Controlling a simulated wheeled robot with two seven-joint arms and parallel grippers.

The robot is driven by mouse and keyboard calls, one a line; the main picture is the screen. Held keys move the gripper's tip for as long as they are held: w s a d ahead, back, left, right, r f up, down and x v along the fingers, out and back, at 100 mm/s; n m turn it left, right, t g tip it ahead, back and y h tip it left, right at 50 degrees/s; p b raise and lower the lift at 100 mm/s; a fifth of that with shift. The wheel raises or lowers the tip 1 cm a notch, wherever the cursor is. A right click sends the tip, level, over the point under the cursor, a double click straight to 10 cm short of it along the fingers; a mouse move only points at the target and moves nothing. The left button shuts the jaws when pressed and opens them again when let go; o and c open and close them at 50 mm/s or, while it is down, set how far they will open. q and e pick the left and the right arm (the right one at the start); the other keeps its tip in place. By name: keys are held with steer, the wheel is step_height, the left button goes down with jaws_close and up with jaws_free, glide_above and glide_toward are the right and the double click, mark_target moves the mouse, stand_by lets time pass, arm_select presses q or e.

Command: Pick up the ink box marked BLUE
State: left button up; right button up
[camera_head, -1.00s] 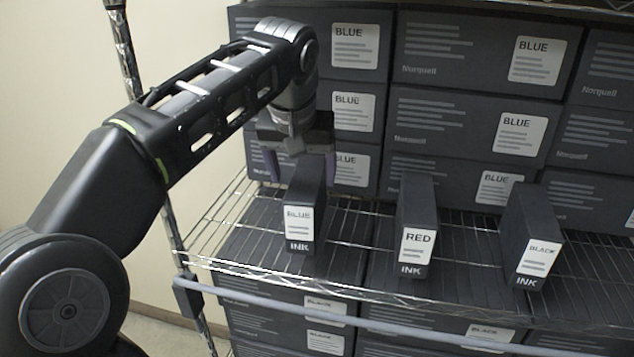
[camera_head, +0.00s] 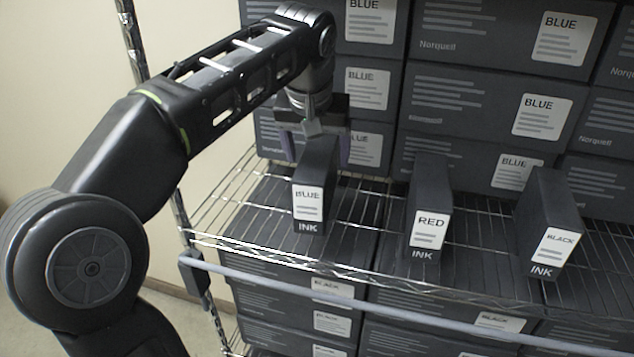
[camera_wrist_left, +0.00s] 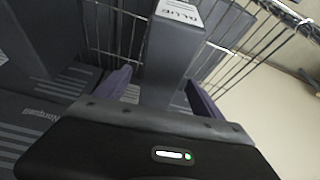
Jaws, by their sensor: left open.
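The dark ink box marked BLUE (camera_head: 314,190) stands upright on the wire shelf, the leftmost of three, its white label facing me. My left gripper (camera_head: 316,150) is open above and behind it, its purple fingers either side of the box's upper rear part. In the left wrist view the BLUE box (camera_wrist_left: 172,55) lies between the two spread fingers (camera_wrist_left: 160,90), with a gap to each. Whether a finger touches the box cannot be seen from the head. My right gripper does not show.
A RED ink box (camera_head: 430,205) and a BLACK ink box (camera_head: 548,220) stand to the right on the same wire shelf (camera_head: 375,225). Large dark cartons labelled BLUE (camera_head: 450,90) are stacked behind. More cartons (camera_head: 285,300) fill the level below. A shelf post (camera_head: 133,40) rises at left.

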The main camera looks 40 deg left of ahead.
arm_select(q)
steer(key=p+x, duration=0.1)
steer(key=x, duration=0.4)
steer(key=shift+s, duration=0.1)
steer(key=shift+f, duration=0.1)
steer(key=shift+f, duration=0.25)
stand_by(0.9)
steer(key=shift+c, duration=0.6)
jaws_close()
stand_by(0.3)
steer(key=shift+r, duration=0.1)
